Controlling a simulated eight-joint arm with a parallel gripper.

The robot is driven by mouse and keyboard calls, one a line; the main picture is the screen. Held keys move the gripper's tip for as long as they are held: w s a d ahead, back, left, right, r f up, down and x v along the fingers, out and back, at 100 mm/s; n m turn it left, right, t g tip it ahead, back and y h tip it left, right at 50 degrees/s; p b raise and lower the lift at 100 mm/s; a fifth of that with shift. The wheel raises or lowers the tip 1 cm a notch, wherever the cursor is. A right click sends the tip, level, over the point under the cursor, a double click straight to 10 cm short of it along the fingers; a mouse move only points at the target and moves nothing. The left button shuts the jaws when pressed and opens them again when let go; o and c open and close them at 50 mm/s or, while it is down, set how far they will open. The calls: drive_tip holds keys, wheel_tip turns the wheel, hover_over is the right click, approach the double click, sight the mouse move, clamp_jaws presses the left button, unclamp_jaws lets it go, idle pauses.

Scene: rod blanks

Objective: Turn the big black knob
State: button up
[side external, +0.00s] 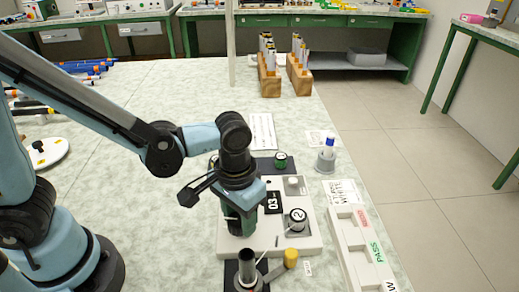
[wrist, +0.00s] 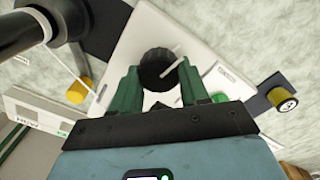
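The big black knob (wrist: 157,70) is a dark round knob with a white pointer line, on a white instrument box (wrist: 190,25) in the wrist view. My gripper (wrist: 158,76) is open, with one green finger on each side of the knob. I cannot tell whether the fingers touch it. In the side view my gripper (side external: 238,222) points down over the left part of the white box (side external: 312,238) and hides the knob. The box has a dark display (side external: 273,202) reading 03.
A black cylinder (side external: 247,268) and a yellow cap (side external: 291,258) stand near the box's front edge. A cap marked 2 (side external: 297,217) sits on the box. A white tray (side external: 358,252) lies to the right. Wooden racks (side external: 269,82) stand farther back.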

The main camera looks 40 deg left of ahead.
sight(239, 218)
drive_tip(key=shift+c, duration=1)
drive_tip(key=shift+n, duration=2.1)
drive_tip(key=o, duration=1.1)
drive_tip(key=shift+c, duration=0.2)
drive_tip(key=shift+r, duration=0.15)
wheel_tip(239, 218, up, 12)
drive_tip(key=shift+a, duration=0.1)
